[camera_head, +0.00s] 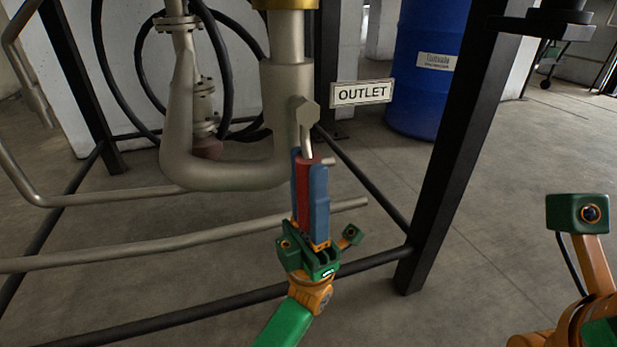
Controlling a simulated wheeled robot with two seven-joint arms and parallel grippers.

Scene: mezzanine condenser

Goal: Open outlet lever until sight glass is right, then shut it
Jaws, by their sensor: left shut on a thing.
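The outlet lever (305,138) hangs down from a hex-shaped valve body (304,112) on the thick vertical pipe. It has a grey metal stem and a red grip (303,193). My left gripper (310,175) comes up from below with its blue fingers on either side of the red grip, shut on it. The lever points almost straight down. A white OUTLET sign (361,93) is to the right of the valve. My right gripper is not in view; only part of my right arm shows at the lower right. I cannot make out a sight glass here.
A black frame post (450,150) slants down on the right, and low black rails cross below the pipes. Grey pipes (180,243) run to the left. A blue drum (428,70) stands behind the frame. The concrete floor on the right is clear.

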